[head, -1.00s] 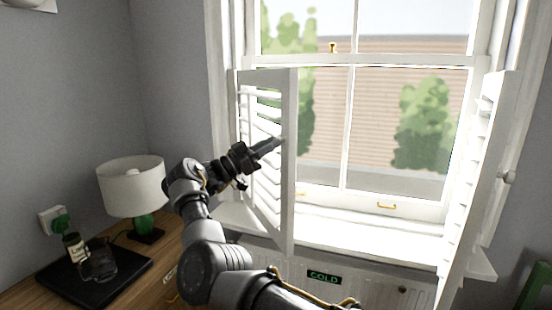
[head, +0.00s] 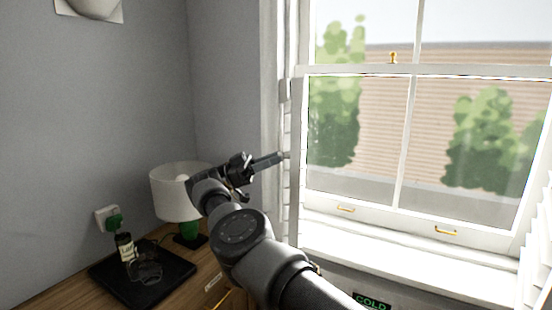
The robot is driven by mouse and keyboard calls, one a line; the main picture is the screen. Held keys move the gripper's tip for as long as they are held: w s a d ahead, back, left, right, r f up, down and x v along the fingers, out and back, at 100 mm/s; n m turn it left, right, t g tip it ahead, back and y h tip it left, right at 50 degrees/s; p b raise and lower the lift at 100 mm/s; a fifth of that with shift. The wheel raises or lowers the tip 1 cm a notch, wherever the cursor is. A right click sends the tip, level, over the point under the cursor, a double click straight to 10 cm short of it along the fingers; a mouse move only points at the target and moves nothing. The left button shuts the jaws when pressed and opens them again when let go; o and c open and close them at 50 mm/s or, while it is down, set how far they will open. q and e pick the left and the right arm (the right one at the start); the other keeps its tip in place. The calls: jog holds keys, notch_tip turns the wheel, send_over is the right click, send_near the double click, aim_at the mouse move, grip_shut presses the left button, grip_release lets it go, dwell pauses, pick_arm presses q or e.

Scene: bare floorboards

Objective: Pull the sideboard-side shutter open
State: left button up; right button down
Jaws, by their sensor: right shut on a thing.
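The sideboard-side shutter (head: 297,195) is the white louvred panel at the left of the window. It is swung out and shows nearly edge-on, a narrow upright strip with a few slat ends. My right gripper (head: 280,157) is shut at the near edge of this shutter, its fingertips against the stile. The part it grips is too small to make out. My left gripper is out of view.
A wooden sideboard (head: 60,300) stands at the lower left with a white-shaded lamp (head: 172,192), a black tray (head: 172,284), a bottle (head: 125,248) and a glass. The other shutter (head: 538,255) is at the right edge. A COLD sign (head: 371,302) shows under the sill.

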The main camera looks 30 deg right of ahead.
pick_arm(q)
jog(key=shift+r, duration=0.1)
pick_arm(e)
jog(key=shift+w+a+r, duration=0.1)
jog(key=shift+w+r, duration=0.05)
jog(key=c, duration=1.2)
grip_release()
jog(key=shift+a, duration=0.1)
